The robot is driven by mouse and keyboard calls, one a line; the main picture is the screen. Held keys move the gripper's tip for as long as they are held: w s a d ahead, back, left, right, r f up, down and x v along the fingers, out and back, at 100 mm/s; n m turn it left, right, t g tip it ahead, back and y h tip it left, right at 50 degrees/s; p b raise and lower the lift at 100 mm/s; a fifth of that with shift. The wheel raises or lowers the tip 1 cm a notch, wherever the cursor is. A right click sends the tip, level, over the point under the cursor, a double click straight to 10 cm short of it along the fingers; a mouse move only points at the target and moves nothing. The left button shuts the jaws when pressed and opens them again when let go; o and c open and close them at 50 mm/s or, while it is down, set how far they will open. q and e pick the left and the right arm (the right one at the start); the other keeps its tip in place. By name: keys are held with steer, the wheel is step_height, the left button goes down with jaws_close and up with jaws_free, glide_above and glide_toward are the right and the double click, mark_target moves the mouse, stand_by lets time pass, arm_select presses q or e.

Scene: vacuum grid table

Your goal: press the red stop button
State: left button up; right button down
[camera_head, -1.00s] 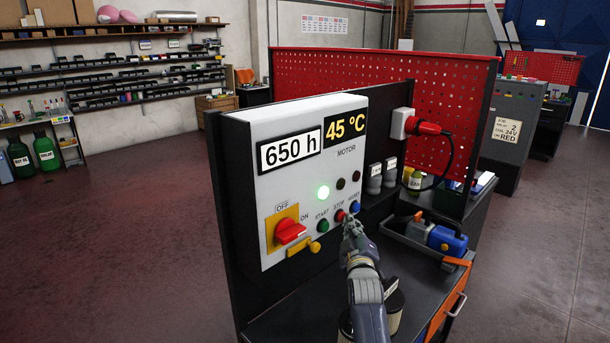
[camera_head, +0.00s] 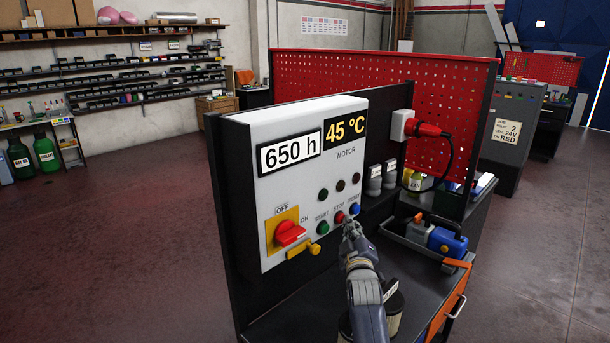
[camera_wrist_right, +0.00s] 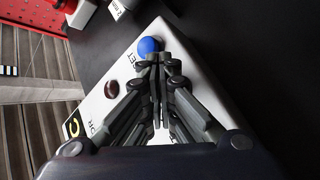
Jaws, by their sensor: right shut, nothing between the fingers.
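The grey control box (camera_head: 290,180) stands on a black panel. Its red stop button (camera_head: 339,217) sits between the green start button (camera_head: 323,228) and the blue reset button (camera_head: 355,209). My right gripper (camera_head: 348,226) is shut and empty, its tips just below and right of the stop button; I cannot tell whether they touch it. The wrist view shows the shut fingertips (camera_wrist_right: 159,60) close to the blue button (camera_wrist_right: 149,47); the stop button is hidden there. The green-side lamp (camera_head: 323,194) is dark. My left gripper is not in view.
A red rotary switch (camera_head: 289,233) with a yellow plate is at the box's lower left. A red plug (camera_head: 428,129) sits right of the box. A tray with a blue tool (camera_head: 446,241) and a can (camera_head: 395,310) are on the bench.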

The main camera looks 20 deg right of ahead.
steer(key=shift+s, duration=0.1)
steer(key=s+p, duration=0.1)
steer(key=s+d+p, duration=0.1)
steer(key=s, duration=0.1)
steer(key=s+d+p, duration=0.1)
steer(key=s+p, duration=0.1)
steer(key=shift+s+d, duration=0.15)
steer(key=shift+s, duration=0.05)
stand_by(0.9)
